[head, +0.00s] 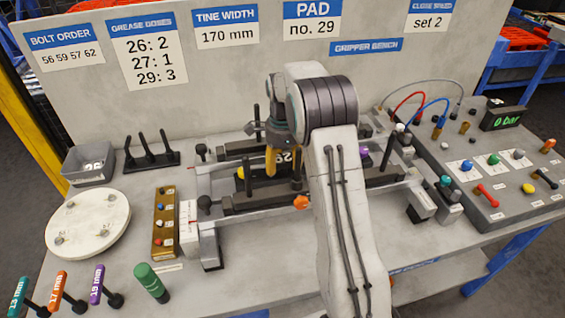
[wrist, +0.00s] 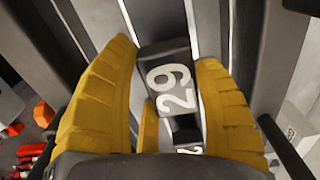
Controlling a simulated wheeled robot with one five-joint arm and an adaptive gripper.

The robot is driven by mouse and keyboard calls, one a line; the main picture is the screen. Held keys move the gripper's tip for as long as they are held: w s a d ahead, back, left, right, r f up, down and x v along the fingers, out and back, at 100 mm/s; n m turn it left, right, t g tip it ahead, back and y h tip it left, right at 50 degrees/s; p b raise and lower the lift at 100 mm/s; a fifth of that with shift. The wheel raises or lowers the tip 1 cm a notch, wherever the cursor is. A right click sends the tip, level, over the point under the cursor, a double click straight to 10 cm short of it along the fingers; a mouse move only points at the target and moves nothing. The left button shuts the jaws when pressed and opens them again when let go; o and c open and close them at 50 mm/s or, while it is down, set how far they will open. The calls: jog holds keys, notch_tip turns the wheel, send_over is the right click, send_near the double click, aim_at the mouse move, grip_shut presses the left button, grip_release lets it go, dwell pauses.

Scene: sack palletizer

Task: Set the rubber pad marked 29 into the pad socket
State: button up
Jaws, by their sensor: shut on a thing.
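The rubber pad marked 29 (wrist: 168,75) is a dark block with a white number. My gripper (wrist: 166,60) has its yellow fingers closed on both sides of it. In the head view the gripper (head: 271,160) is low over the middle of the bench fixture, and the pad (head: 285,157) shows partly beside the yellow finger. A second dark face with a partial white mark (wrist: 188,149) shows below the pad in the wrist view; most of it is hidden. My arm covers part of the fixture. I cannot make out the pad socket or whether the pad touches anything.
Dark fixture bars (head: 255,197) with upright posts surround the gripper closely. A grey bin (head: 88,172), a round white plate (head: 88,222) and colored-handled tools (head: 97,285) lie left. A control panel (head: 495,185) with knobs and hoses stands right.

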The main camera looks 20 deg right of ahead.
jog(key=shift+f+b, duration=0.3)
jog(key=shift+f, duration=0.2)
dwell(1.0)
jog(key=o, duration=1.2)
jog(key=shift+o, duration=0.2)
